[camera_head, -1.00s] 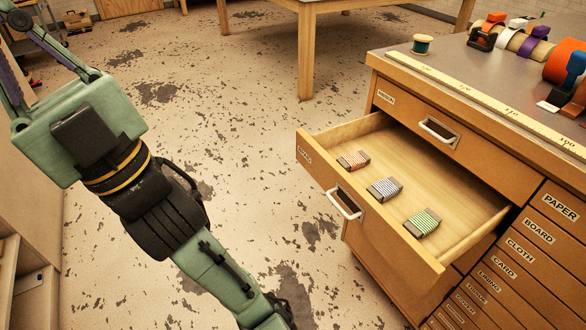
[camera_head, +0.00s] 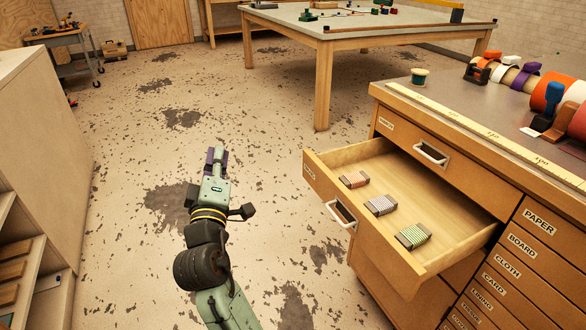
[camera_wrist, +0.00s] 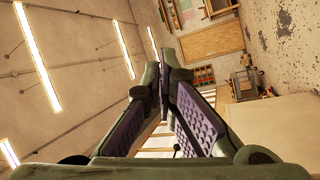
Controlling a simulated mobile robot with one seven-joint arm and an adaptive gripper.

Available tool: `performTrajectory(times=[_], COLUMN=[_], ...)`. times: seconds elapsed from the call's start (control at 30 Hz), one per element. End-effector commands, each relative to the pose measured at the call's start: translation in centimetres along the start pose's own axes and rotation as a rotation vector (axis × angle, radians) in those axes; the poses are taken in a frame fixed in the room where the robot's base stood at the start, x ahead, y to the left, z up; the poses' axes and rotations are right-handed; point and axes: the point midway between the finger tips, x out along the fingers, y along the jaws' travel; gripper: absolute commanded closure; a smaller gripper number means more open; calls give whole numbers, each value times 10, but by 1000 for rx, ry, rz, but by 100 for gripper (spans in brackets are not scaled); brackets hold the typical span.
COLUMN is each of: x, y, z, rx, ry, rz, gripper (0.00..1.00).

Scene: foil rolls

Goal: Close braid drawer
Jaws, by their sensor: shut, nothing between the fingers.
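The braid drawer (camera_head: 410,257) is pulled well out of the wooden cabinet on the right in the head view. Its front has a small label, too blurred here to read surely, and a metal handle (camera_head: 341,215). Three wound bundles lie inside: an orange one (camera_head: 354,179), a blue-grey one (camera_head: 380,205) and a green one (camera_head: 412,236). My gripper (camera_head: 216,158) is left of the drawer, over open floor and clear of it. It is shut and empty. In the wrist view its purple-padded fingers (camera_wrist: 163,95) meet, with the ceiling and far wall behind.
A large table (camera_head: 345,32) stands behind. A pale cabinet (camera_head: 45,140) is at the left. Floor between is free.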

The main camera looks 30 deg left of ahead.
Motion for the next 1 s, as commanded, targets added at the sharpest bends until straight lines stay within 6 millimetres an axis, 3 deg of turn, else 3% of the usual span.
performTrajectory(times=[0.03, 0.1, 0.23, 0.43, 0.87, 1.0], x=[-2, -9, -24, -17, 62, 70], y=[-23, -44, -62, -64, -67, -61], z=[35, 75, 117, 134, 171, 191], rx=[-120, -266, -431, -477, -473, -470], ry=[-117, -253, -403, -444, -440, -441], rz=[-41, -87, -144, -157, -155, -157], gripper=[100, 100, 100, 100, 100, 100])
